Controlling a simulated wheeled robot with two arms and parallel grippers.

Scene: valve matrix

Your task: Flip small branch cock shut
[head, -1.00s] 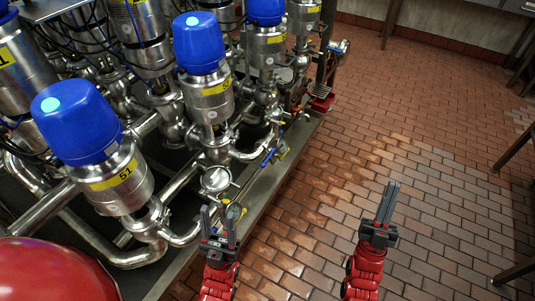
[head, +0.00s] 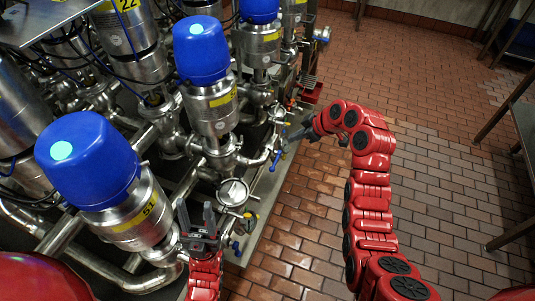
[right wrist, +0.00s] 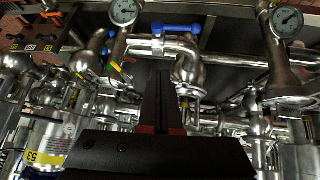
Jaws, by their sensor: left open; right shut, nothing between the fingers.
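Small cocks with blue lever handles sit along the front of the valve rack; which is the branch cock I cannot tell. One blue lever (head: 277,159) is near my right gripper (head: 298,131) in the head view, and another blue handle (head: 236,248) is lower, by the left gripper. In the right wrist view a blue lever (right wrist: 177,28) lies across a pipe beyond the fingertips, apart from them. My right gripper (right wrist: 166,76) is shut and empty. My left gripper (head: 196,209) is open and empty, in front of the rack's near valves.
Blue-capped steel valves (head: 201,50) and pipes fill the left side. A round gauge (head: 233,192) sits by the rack edge; two gauges (right wrist: 123,12) (right wrist: 286,22) show in the right wrist view. The tiled floor (head: 440,140) at right is free, with a table leg (head: 510,232) at its edge.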

